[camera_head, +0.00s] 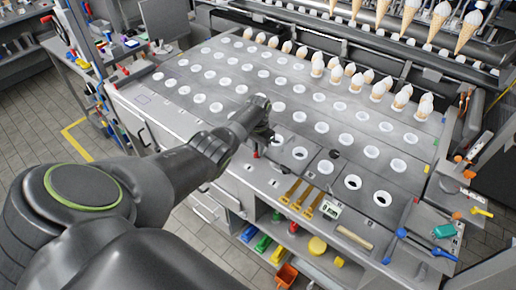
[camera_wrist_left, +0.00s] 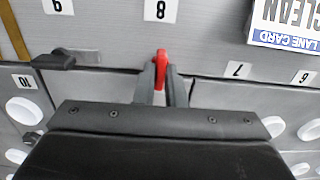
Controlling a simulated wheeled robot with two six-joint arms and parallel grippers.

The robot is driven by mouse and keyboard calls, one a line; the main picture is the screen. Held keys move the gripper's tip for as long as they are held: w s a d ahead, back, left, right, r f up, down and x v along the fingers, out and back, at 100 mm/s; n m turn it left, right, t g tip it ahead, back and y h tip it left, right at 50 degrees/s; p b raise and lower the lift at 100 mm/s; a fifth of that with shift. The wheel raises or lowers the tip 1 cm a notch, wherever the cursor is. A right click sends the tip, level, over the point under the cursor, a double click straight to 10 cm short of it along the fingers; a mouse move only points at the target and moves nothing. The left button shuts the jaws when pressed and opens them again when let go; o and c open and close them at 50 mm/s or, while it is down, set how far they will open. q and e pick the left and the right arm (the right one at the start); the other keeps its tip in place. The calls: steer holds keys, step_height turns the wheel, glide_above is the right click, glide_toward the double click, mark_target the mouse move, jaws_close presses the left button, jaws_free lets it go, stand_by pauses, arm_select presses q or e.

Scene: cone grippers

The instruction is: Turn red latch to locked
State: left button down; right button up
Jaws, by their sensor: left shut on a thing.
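The red latch (camera_wrist_left: 161,58) shows in the left wrist view, just below the label marked 8. Its visible part points up and down in that picture, and its lower end is hidden between the fingers. My left gripper (camera_wrist_left: 161,80) is shut on it, with one grey finger on each side. In the head view my left gripper (camera_head: 264,138) is low over the front part of the grey panel, and my arm and wrist hide most of the latch there. My right gripper is in neither view.
A black latch (camera_wrist_left: 65,61) lies sideways left of the red one. A lane card (camera_wrist_left: 285,22) is at the upper right. The panel (camera_head: 290,92) has rows of white-rimmed holes, with several cones (camera_head: 385,85) toward the back. Yellow-brown strips (camera_head: 302,196) lie near the front edge.

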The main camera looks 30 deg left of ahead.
arm_select(q)
steer(key=shift+r, duration=0.1)
steer(key=c, duration=1.5)
jaws_free()
step_height(320, 180, up, 2)
steer(key=shift+b, duration=0.35)
step_height(320, 180, up, 15)
steer(key=b, duration=0.3)
steer(key=shift+r, duration=0.2)
steer(key=shift+f, duration=0.15)
